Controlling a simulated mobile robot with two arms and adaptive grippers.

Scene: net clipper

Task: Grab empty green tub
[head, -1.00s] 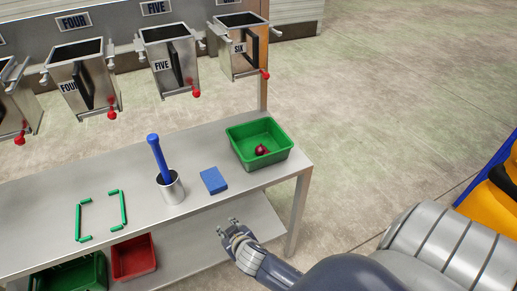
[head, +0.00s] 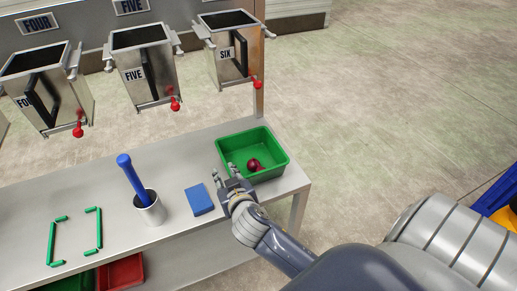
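A green tub (head: 272,141) stands on the right end of the metal table in the head view. A dark red round object (head: 254,165) lies in it, so it is not empty. My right gripper (head: 225,176) is at the tub's near left corner, fingers apart and pointing away from me. One finger overlaps the rim in the picture; I cannot tell whether it touches. Another green tub (head: 72,284) shows partly on the lower shelf at the bottom left; its inside is mostly hidden. My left gripper is not in view.
A blue block (head: 199,200) lies just left of my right gripper. A metal cup (head: 151,211) holds a blue-handled tool (head: 132,179). Green strips (head: 51,244) mark a rectangle on the table (head: 113,185). A red tub (head: 121,272) sits below. Metal hoppers (head: 147,65) stand behind.

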